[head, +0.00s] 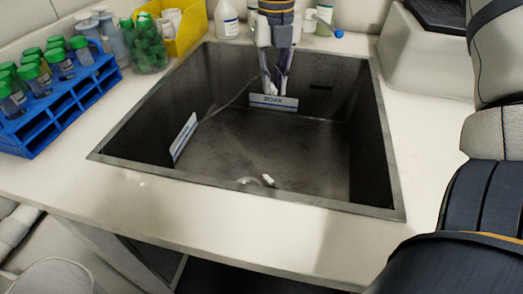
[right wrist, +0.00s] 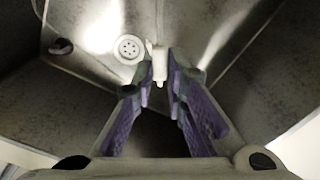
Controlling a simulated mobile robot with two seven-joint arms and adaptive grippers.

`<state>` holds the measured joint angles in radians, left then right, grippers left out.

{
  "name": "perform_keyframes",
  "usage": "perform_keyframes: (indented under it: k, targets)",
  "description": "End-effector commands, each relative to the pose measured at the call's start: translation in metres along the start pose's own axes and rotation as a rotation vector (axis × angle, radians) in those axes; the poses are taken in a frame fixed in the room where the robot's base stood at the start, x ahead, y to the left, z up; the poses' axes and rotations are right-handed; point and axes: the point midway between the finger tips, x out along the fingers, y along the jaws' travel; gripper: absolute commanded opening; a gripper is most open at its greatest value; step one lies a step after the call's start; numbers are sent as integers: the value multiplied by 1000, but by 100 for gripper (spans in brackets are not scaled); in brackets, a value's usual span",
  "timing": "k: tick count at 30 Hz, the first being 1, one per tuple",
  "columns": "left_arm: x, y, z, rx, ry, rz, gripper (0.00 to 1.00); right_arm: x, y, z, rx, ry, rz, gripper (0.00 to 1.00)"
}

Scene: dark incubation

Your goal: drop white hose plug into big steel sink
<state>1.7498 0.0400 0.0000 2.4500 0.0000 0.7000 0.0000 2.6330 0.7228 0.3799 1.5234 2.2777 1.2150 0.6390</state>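The big steel sink (head: 230,150) is set into the white counter in the head view. A small white piece, which looks like the white hose plug (head: 268,180), lies on the sink floor near the front rim. My left gripper is out of view.
A SOAK sign (head: 273,102) is at the sink's back and another sign (head: 184,137) at its left. A blue tube rack (head: 60,105), green-capped tubes, a yellow bin (head: 187,30) and a white bottle (head: 227,20) stand left and behind. The front counter is clear.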

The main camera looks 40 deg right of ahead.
Motion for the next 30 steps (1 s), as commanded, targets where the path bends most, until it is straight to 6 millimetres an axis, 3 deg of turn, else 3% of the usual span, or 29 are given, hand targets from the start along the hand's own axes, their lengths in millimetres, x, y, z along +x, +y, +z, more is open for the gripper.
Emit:
perform_keyframes:
  k: [3,12,14,24,30]
  targets:
    - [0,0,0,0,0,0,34,0,0,0,0,0,0,35]
    - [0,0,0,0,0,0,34,-5,0,1,0,-2,0,35]
    - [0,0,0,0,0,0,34,-14,0,1,1,-4,0,35]
    - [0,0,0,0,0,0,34,-100,0,1,1,-4,1,35]
    - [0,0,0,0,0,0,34,-120,0,0,0,0,0,35]
